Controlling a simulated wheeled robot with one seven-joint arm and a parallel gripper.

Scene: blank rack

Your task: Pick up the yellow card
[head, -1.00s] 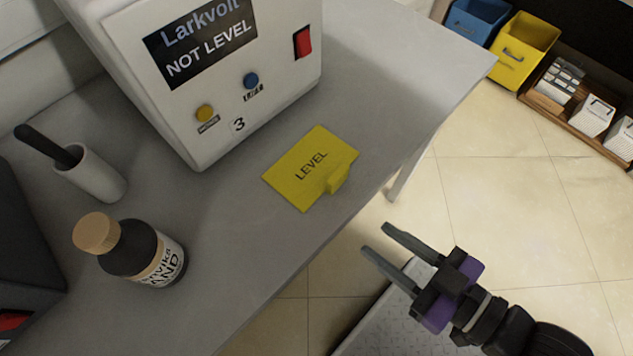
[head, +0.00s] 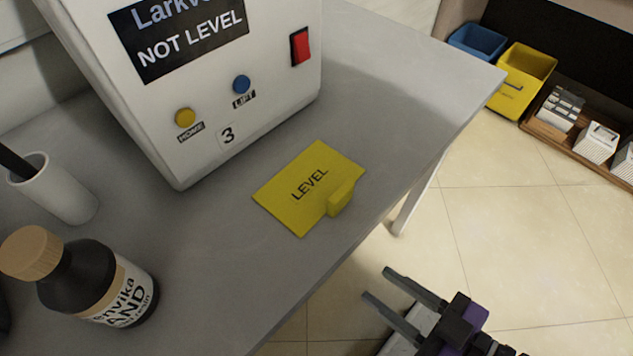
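The yellow card (head: 290,203) lies flat on the grey table, marked "LEVEL". It has a raised yellow tab (head: 341,198) on its right side, close to the table's front edge. My gripper (head: 378,283) is off the table's front edge, below and to the right of the card in the picture. Its two grey fingers are apart with nothing between them, and it does not touch the card.
A white machine (head: 205,130) reading "NOT LEVEL" stands behind the card. A dark bottle (head: 100,285) and a white cup (head: 55,190) stand at left. The table (head: 405,90) is clear right of the card. Blue (head: 476,42) and yellow bins (head: 522,80) are at far right.

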